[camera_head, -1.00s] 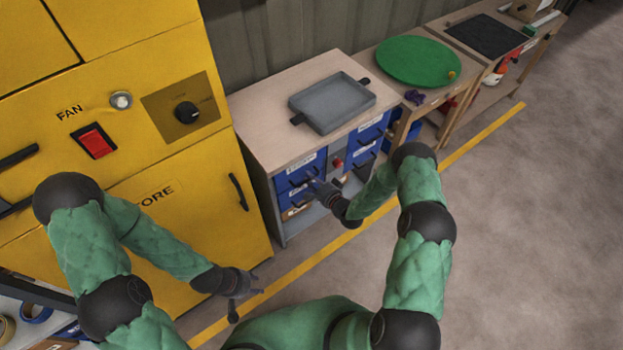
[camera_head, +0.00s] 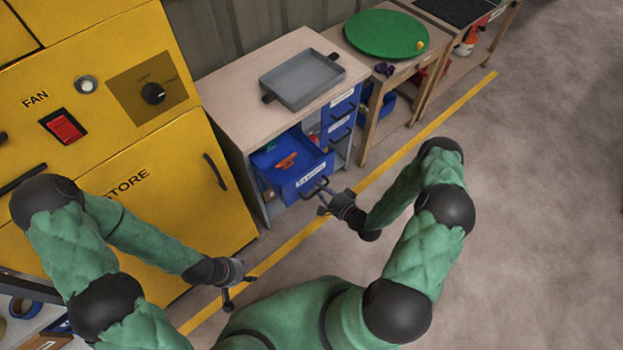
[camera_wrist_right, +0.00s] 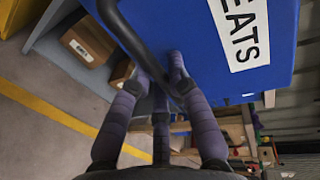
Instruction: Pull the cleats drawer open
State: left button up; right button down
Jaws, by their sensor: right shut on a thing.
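The cleats drawer (camera_head: 309,177) is a blue drawer pulled well out of the wooden bench, with an orange piece visible inside. Its white label shows the letters "EATS" in the right wrist view (camera_wrist_right: 239,30). Its dark bar handle (camera_wrist_right: 135,45) runs between the fingers of my right gripper (camera_wrist_right: 165,75), which is shut on it. In the head view my right gripper (camera_head: 328,200) is at the drawer's front. My left gripper (camera_head: 238,288) hangs low in front of the yellow cabinet, away from the drawer; its fingers look spread and empty.
The bench top (camera_head: 235,95) carries a grey tray (camera_head: 300,80). Other blue drawers (camera_head: 342,115) sit shut to the right. The yellow cabinet (camera_head: 150,200) stands at left. A table with a green disc (camera_head: 385,33) is further right. Cardboard boxes (camera_wrist_right: 85,42) lie below. The floor at right is clear.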

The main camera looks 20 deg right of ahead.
jog(key=shift+f+v, duration=0.2)
jog(key=shift+v, duration=0.65)
jog(key=shift+f+v, duration=0.15)
jog(key=shift+v, duration=0.65)
jog(key=shift+f+v, duration=0.2)
jog(key=shift+v, duration=0.65)
jog(key=c, duration=1.1)
grip_release()
jog(key=shift+c, duration=0.2)
jog(key=v, duration=1.2)
